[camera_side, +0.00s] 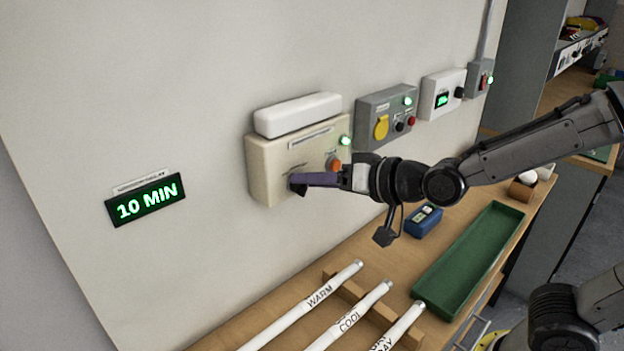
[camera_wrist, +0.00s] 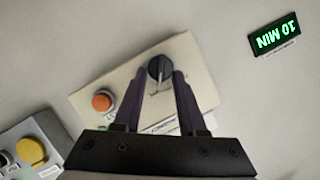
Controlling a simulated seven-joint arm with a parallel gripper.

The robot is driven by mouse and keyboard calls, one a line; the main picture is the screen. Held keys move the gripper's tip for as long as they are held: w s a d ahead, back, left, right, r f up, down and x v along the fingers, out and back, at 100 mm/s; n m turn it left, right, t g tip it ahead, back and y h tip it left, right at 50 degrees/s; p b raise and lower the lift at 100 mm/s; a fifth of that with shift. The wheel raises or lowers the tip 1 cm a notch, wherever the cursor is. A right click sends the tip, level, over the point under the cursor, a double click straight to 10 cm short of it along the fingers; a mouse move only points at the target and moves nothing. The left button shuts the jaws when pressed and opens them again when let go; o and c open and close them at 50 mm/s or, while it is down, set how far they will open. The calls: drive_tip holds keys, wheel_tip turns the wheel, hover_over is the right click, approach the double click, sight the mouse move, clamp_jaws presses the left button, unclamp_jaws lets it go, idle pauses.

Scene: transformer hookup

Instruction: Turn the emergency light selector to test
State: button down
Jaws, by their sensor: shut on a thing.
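The emergency light box (camera_side: 270,160) is a cream wall box with a white lamp bar (camera_side: 298,114) on top, a lit green light (camera_side: 346,141) and an orange button (camera_side: 334,164). Its black selector knob (camera_wrist: 160,68) shows in the wrist view between my fingertips. In the side view the knob (camera_side: 297,188) is mostly hidden by my gripper. My gripper (camera_wrist: 160,80) is shut on the knob, one purple finger on each side. The orange button (camera_wrist: 103,102) also shows left of the fingers in the wrist view. The selector's printed positions are too small to read.
A green "10 MIN" display (camera_side: 147,202) is on the wall at left. Grey and white control boxes (camera_side: 386,117) line the wall at right. Below, the bench holds white tubes (camera_side: 320,300) on a wooden rack, a blue meter (camera_side: 423,221) and a green tray (camera_side: 470,262).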

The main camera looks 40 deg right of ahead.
drive_tip(key=shift+d+m+y, duration=0.15)
drive_tip(key=shift+m+y, duration=0.15)
drive_tip(key=shift+m, duration=0.3)
idle(0.3)
drive_tip(key=shift+c, duration=2.4)
unclamp_jaws()
drive_tip(key=v, duration=1.3)
drive_tip(key=shift+s, duration=0.45)
drive_tip(key=shift+f, duration=0.1)
